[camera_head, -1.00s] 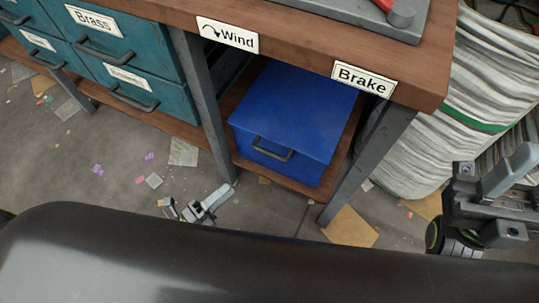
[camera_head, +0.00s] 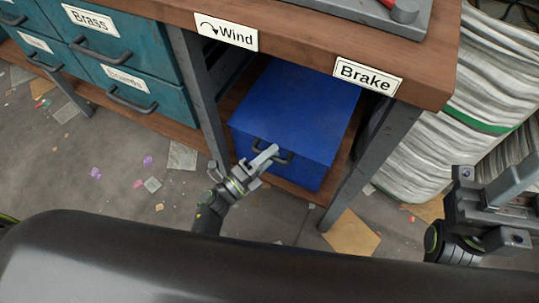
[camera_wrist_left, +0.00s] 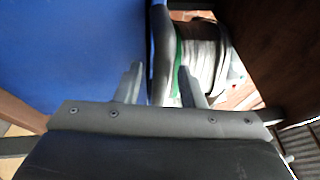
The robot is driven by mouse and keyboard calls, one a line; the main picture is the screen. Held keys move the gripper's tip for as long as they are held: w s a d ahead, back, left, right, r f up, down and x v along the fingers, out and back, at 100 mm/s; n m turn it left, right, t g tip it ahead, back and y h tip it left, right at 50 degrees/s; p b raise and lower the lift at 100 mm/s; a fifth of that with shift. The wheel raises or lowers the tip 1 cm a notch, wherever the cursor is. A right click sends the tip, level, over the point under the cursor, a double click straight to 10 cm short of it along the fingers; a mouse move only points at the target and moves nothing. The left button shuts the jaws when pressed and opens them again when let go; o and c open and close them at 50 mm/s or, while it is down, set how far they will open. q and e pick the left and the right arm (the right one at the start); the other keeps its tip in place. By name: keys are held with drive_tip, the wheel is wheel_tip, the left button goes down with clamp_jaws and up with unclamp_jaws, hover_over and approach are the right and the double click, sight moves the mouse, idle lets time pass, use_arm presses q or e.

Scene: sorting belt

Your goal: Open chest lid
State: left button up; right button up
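The blue chest (camera_head: 300,105) sits on the low wooden shelf under the bench with its lid down. It has a dark handle (camera_head: 257,144) on its front. My left gripper (camera_head: 268,158) is at this handle, its fingers partly hiding it. In the left wrist view the chest (camera_wrist_left: 70,50) fills the left side. There the dark handle (camera_wrist_left: 160,45) runs between the two spread fingers of my left gripper (camera_wrist_left: 160,88), with gaps showing. My right gripper (camera_head: 490,195) is at the right edge, away from the chest; its finger opening is unclear.
Bench legs (camera_head: 362,165) stand to either side of the chest, and the wooden bench top (camera_head: 300,45) overhangs it. Teal drawers (camera_head: 120,60) are at the left. A striped white sack-like stack (camera_head: 425,150) stands at the right. Paper scraps litter the floor.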

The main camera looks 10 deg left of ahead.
use_arm(q)
drive_tip(key=shift+c, duration=0.4)
clamp_jaws()
drive_tip(key=shift+r+p, duration=0.2)
drive_tip(key=shift+p, duration=0.15)
